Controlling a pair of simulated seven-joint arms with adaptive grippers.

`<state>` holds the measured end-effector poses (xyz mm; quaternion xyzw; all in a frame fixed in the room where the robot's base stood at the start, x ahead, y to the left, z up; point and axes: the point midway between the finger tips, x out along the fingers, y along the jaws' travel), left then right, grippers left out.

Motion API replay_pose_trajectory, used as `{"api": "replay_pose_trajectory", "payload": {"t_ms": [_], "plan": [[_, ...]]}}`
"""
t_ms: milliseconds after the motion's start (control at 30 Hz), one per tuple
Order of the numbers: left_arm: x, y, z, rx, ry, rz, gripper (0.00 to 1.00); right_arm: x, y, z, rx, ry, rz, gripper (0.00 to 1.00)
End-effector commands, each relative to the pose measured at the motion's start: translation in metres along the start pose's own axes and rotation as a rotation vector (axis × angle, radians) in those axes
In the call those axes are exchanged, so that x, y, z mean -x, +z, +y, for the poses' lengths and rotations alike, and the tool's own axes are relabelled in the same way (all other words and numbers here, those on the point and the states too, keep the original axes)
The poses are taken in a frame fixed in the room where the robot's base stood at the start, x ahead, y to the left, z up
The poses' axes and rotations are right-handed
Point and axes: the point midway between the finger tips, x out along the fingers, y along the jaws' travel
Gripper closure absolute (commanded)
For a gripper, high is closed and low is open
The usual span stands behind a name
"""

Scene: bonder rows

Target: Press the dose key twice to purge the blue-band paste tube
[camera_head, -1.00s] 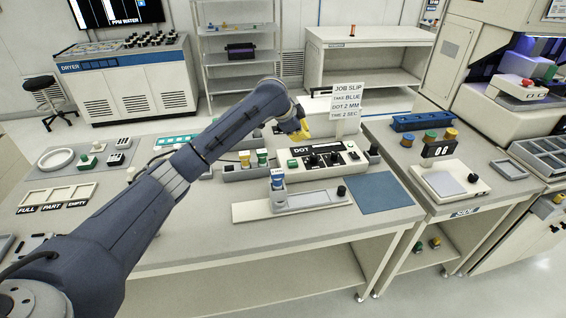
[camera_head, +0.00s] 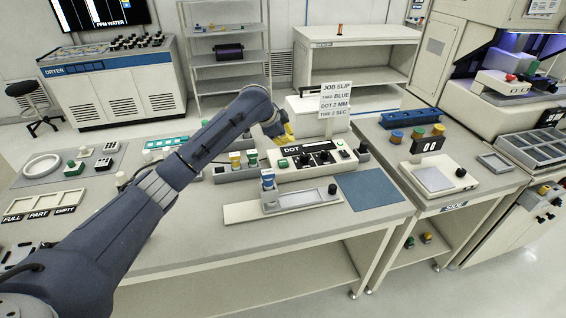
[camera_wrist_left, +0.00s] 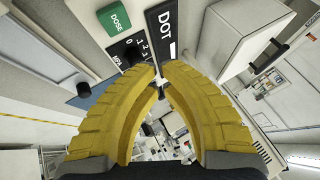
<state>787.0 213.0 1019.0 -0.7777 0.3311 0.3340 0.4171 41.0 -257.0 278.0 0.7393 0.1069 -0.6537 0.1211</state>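The DOT dispenser box (camera_head: 322,158) stands at the middle back of the bench. Its green DOSE key (camera_head: 283,163) is on its left side and shows large in the left wrist view (camera_wrist_left: 114,20). A tube with a blue top (camera_head: 268,179) stands upright at the left end of a holder in front of the box. My left gripper (camera_head: 286,136) has yellow fingers just above and behind the box's left part. In the left wrist view the fingertips (camera_wrist_left: 158,72) nearly meet, with nothing seen between them, apart from the key. My right gripper is out of view.
A blue mat (camera_head: 370,191) lies clear at the right. Labelled trays (camera_head: 44,203) lie at the left.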

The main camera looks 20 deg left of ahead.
Motion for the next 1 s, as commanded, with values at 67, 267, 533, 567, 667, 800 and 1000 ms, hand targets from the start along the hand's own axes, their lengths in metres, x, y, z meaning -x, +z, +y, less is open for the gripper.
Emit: {"api": "replay_pose_trajectory", "payload": {"t_ms": [67,267,533,567,667,800,1000], "plan": [[-0.009,0.005,0.006,0.0,0.003,-0.002,1.0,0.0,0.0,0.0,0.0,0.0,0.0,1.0],[-0.027,0.015,0.015,0.0,0.002,-0.002,1.0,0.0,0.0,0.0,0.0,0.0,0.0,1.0],[-0.043,0.024,0.023,0.0,0.001,-0.002,1.0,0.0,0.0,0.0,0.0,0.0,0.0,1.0],[-0.044,0.024,0.024,-0.001,0.001,-0.002,1.0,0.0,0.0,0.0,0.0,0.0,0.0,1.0],[-0.047,0.025,0.025,0.0,0.001,-0.001,1.0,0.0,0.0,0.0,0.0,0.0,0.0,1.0],[-0.049,0.026,0.026,0.0,0.0,-0.001,1.0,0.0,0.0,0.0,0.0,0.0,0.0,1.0],[-0.049,0.026,0.026,-0.001,0.0,-0.001,1.0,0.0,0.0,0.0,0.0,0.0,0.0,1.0]]}}
